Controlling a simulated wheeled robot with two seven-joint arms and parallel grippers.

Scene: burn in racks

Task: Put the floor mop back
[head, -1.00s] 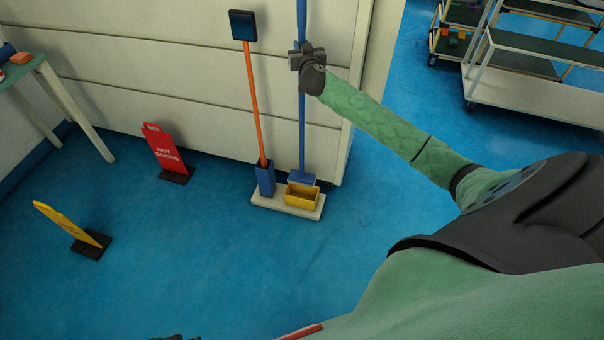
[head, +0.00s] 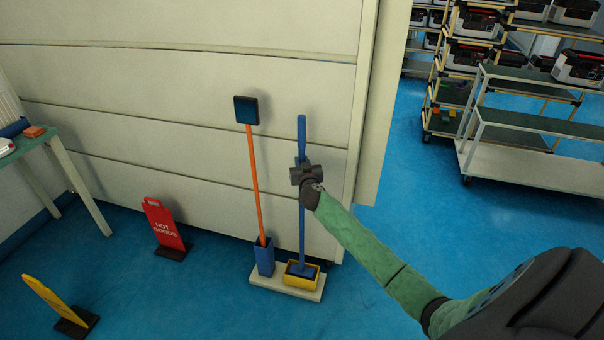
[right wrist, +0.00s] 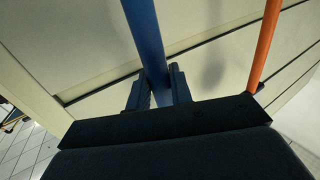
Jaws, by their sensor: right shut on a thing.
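The floor mop (head: 302,225) has a long blue handle and stands about upright against the cream wall panel. Its blue head is in the yellow bin (head: 302,276) on a pale base (head: 270,281). My right gripper (head: 303,172) is shut on the handle in its upper part. In the right wrist view the blue handle (right wrist: 146,38) passes between the two dark fingers (right wrist: 158,88). My left gripper does not show.
An orange-handled tool (head: 254,185) with a dark square head stands in a blue holder (head: 264,257) left of the mop. A red sign (head: 164,226) and a yellow sign (head: 52,301) stand on the floor. A cart (head: 520,160) is at right.

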